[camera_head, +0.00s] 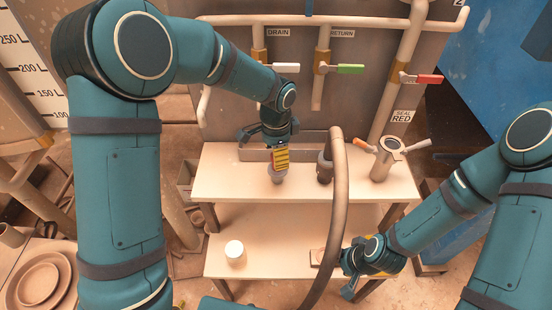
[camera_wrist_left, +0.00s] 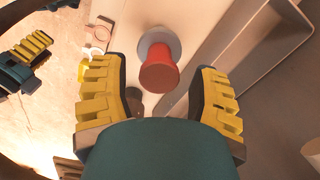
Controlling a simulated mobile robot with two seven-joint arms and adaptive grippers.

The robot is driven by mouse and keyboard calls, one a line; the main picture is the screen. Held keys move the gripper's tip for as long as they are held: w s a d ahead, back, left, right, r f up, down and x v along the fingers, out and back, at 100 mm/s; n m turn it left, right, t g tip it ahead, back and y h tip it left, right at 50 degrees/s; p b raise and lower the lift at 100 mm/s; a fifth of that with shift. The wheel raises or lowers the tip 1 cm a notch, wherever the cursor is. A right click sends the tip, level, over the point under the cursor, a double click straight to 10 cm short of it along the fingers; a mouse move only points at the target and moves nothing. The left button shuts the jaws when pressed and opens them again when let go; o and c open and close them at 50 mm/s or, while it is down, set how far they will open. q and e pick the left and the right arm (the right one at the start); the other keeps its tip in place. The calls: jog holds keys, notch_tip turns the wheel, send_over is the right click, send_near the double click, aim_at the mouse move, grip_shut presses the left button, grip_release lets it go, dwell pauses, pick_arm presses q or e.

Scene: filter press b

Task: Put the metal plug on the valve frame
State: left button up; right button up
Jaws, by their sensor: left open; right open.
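A grey-metal piece (camera_head: 278,176) stands on the upper shelf under my left gripper (camera_head: 280,160). In the left wrist view it appears as a grey disc with a red cylinder (camera_wrist_left: 159,75), probably the metal plug. My left gripper's open fingers (camera_wrist_left: 157,92) lie on either side of it, with visible gaps. A metal cylinder with orange and white handles (camera_head: 383,165), possibly the valve frame, stands at the right end of the upper shelf. My right gripper (camera_head: 350,262) is low at the right, beside a brownish block (camera_head: 318,257); its fingers are partly hidden.
A dark brown cylinder (camera_head: 324,168) stands mid-shelf, close to a thick curved pipe (camera_head: 338,190). A grey tray (camera_head: 250,154) lies behind the plug. A white cup (camera_head: 234,250) is on the lower shelf (camera_head: 275,230). Pipes with valve levers (camera_head: 350,69) run behind.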

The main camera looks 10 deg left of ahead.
pick_arm(q)
notch_tip(320, 180, up, 9)
jog(key=shift+f+p, duration=0.1)
jog(key=shift+p, duration=0.7)
pick_arm(e)
jog(key=shift+s+r, duration=0.2)
jog(key=shift+r, duration=0.75)
pick_arm(q)
jog(key=shift+s+f, duration=0.1)
pick_arm(e)
jog(key=shift+s, duration=0.1)
